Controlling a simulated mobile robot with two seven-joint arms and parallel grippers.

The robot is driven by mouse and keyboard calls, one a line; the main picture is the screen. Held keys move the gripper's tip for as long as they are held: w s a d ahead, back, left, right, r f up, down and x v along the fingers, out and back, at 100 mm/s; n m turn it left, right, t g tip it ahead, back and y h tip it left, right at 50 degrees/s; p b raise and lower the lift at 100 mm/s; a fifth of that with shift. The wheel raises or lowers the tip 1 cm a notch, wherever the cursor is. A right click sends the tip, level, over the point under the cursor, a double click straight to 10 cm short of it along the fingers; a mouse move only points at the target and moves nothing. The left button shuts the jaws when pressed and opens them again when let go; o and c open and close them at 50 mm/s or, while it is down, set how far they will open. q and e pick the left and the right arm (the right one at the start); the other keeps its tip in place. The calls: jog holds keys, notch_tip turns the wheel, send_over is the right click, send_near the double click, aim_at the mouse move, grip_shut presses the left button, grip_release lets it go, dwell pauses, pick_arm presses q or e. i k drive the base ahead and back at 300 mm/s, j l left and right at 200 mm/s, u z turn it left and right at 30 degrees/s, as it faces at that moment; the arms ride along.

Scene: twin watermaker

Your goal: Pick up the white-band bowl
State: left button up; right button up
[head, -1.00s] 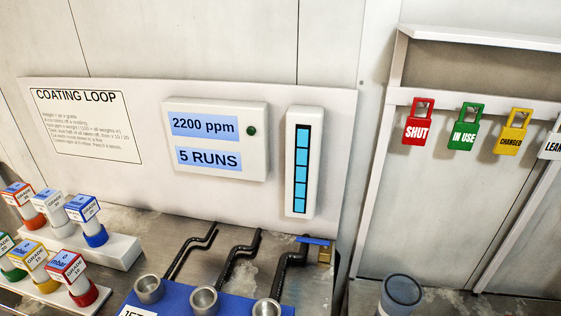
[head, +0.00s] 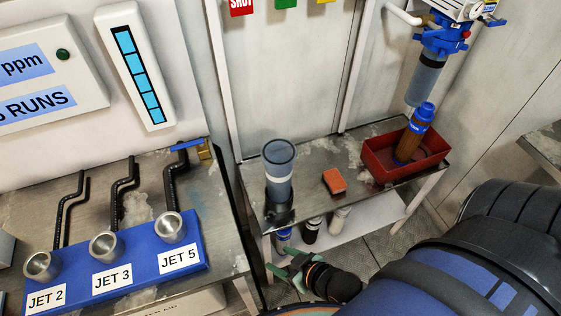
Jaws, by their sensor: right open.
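The white-band bowl (head: 279,185) is a grey translucent cylinder with a pale band round it. It stands upright in a dark holder (head: 279,213) at the left end of the metal bench. My right gripper (head: 283,265) is open and empty, with its greenish fingers pointing left. In the picture it is below the bowl, apart from it, in front of the bench's lower shelf. My left gripper is out of view.
On the bench (head: 320,155) lie an orange block (head: 334,181) and a red tray (head: 380,160) holding a brown blue-capped cylinder (head: 411,140). A blue-headed filter unit (head: 442,42) hangs above. Several cylinders stand on the lower shelf (head: 372,211). The jet rack (head: 150,260) is left.

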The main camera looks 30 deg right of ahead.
aim_at(278, 177)
jog(key=k+z, duration=0.2)
jog(key=z, duration=0.75)
